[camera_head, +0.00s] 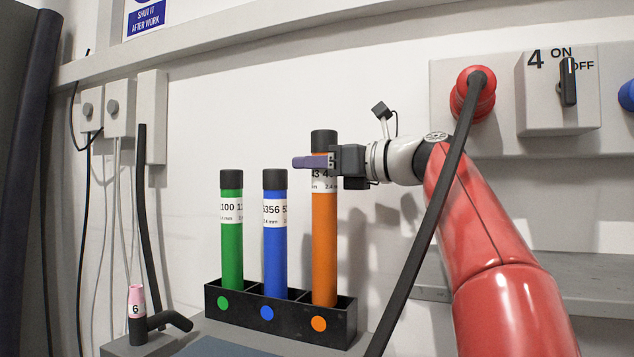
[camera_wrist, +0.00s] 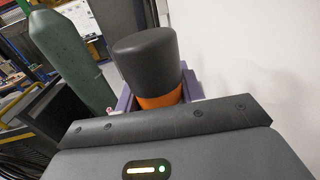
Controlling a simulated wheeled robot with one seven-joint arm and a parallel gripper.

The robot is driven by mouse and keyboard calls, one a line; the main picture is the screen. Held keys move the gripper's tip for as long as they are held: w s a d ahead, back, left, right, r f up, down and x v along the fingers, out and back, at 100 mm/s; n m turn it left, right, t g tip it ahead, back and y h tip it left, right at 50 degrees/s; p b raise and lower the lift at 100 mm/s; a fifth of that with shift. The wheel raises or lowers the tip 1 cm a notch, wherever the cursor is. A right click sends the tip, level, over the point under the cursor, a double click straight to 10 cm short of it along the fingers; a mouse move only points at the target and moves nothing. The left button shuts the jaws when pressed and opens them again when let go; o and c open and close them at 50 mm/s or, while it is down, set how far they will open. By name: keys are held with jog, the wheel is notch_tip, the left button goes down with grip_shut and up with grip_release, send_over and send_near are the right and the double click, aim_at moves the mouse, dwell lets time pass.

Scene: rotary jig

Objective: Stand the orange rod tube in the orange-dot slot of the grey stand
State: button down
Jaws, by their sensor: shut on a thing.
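The orange rod tube (camera_head: 324,245) has a black cap and a white label. It stands about upright over the orange-dot slot, at the right end of the stand (camera_head: 233,307), which looks near-black. Its lower end meets the slot's front wall; how deep it sits is hidden. Its cap is clearly higher than the other tubes' caps. My gripper (camera_head: 316,162) is shut on the tube just below the cap. In the wrist view the black cap (camera_wrist: 146,60) and some orange (camera_wrist: 161,100) show between the purple fingers. The orange dot (camera_head: 319,324) is on the stand's front.
A green tube (camera_head: 232,255) and a blue tube (camera_head: 275,258) stand in the other two slots. A pink-tipped torch part (camera_head: 136,300) is at the left. A dark hose (camera_head: 430,220) hangs from a red connector (camera_head: 474,95), crossing in front of my arm. The wall is close behind.

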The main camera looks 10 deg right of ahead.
aim_at(317, 187)
notch_tip(317, 187, down, 3)
jog(key=shift+r, duration=0.15)
jog(key=shift+w+d+f, duration=0.15)
jog(key=shift+f, duration=0.1)
jog(key=shift+f+b, duration=0.3)
jog(key=shift+f, duration=0.25)
jog(key=c, duration=0.9)
grip_release()
